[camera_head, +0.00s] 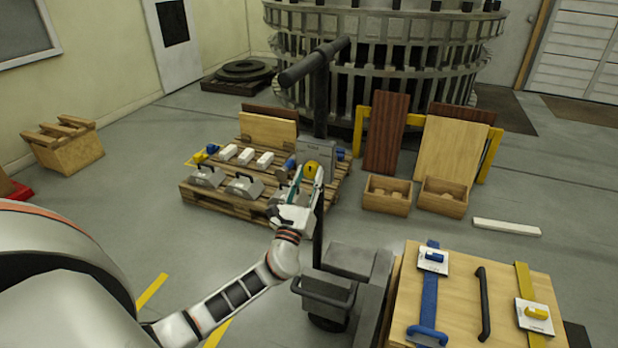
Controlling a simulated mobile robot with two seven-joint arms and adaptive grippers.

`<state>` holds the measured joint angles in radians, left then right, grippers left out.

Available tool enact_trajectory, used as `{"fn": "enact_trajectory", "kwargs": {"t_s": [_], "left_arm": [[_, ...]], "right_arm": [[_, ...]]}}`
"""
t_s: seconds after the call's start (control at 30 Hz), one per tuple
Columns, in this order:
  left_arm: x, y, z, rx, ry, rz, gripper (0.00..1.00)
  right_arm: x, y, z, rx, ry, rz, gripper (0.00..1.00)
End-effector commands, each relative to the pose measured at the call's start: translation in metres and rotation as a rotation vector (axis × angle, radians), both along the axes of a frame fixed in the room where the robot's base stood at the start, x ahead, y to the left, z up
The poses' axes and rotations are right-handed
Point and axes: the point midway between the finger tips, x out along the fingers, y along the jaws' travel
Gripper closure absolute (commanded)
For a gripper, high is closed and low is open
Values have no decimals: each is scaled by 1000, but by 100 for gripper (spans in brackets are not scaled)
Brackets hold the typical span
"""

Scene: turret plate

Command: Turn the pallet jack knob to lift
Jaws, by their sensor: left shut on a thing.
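The pallet jack knob (311,170) is a yellow disc on the grey control box (318,150) of the pallet jack. The box is fixed on a dark upright post (321,95) with a bar handle (314,62) on top. My left gripper (308,182) is at the knob, its fingers shut on it. The fingers partly cover the knob, so its exact setting cannot be read. My right gripper does not show in this view.
A wooden pallet (225,205) with grey and white blocks stands behind the jack. A wooden board (470,300) with blue and yellow handles is at the lower right. Two wooden boxes (387,207) and a white bar (507,227) lie on the floor beyond.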

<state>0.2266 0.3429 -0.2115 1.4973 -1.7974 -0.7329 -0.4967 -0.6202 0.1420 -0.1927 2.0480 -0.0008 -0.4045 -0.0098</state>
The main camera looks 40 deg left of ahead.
Motion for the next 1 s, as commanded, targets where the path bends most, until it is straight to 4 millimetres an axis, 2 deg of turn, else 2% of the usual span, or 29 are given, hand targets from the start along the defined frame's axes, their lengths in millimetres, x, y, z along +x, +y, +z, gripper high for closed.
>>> {"fn": "enact_trajectory", "kwargs": {"t_s": [0.4,0.8,1.0], "left_arm": [[0,-3,-5,-265,-60,0,90],[1,-4,0,-604,-145,1,90],[1,-5,3,-726,-175,0,90]], "right_arm": [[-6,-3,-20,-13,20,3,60],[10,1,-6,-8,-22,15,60],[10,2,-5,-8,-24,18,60]]}}
